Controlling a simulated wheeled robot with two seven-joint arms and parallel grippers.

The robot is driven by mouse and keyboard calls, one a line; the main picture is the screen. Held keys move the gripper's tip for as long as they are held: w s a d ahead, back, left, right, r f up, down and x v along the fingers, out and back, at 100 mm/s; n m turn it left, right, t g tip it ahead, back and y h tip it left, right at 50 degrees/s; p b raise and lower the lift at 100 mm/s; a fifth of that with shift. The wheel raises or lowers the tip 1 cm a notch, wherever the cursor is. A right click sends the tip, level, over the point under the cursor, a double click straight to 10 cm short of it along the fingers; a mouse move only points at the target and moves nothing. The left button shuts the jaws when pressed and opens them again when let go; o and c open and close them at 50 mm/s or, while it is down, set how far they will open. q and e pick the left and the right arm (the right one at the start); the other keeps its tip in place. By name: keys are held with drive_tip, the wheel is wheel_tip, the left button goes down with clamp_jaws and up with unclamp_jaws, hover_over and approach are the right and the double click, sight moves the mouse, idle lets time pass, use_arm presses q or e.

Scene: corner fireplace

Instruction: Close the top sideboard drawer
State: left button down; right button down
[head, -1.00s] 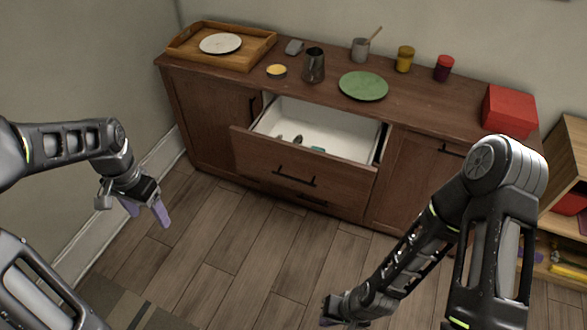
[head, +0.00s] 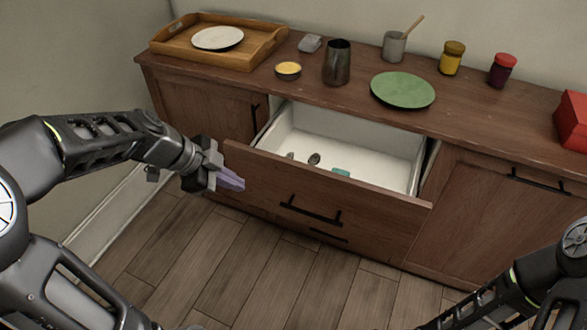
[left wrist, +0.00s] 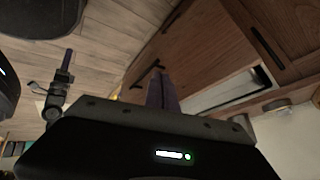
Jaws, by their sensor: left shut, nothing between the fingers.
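The top sideboard drawer (head: 330,190) stands pulled out, its white inside showing a few small items, one of them teal (head: 341,172). Its brown front has a dark bar handle (head: 310,215). The wooden sideboard (head: 500,185) stands against the wall. My left gripper (head: 232,180) is shut and empty, its purple fingers near the left end of the drawer front; I cannot tell whether they touch it. In the left wrist view the fingers (left wrist: 161,92) point toward the drawer front. My right arm shows at the lower right, but its gripper is outside the picture.
On the sideboard top are a wooden tray (head: 265,50) with a white plate (head: 218,38), a dark metal pitcher (head: 336,63), a green plate (head: 403,90), jars and a red box (head: 573,121). Floor in front of the drawer is clear.

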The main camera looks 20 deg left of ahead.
use_arm(q)
drive_tip(key=m, duration=0.3)
drive_tip(key=shift+w+d+r, duration=0.15)
drive_tip(key=shift+w+r, duration=0.05)
drive_tip(key=shift+r, duration=0.05)
drive_tip(key=shift+f, duration=0.1)
approach(282, 188)
wheel_tip(282, 188, down, 3)
drive_tip(key=s+d, duration=0.2)
drive_tip(key=s, duration=0.1)
drive_tip(key=w, duration=0.1)
drive_tip(key=w+p, duration=0.1)
drive_tip(key=w, duration=0.2)
drive_tip(key=shift+w+f, duration=0.35)
drive_tip(key=shift+w, duration=0.1)
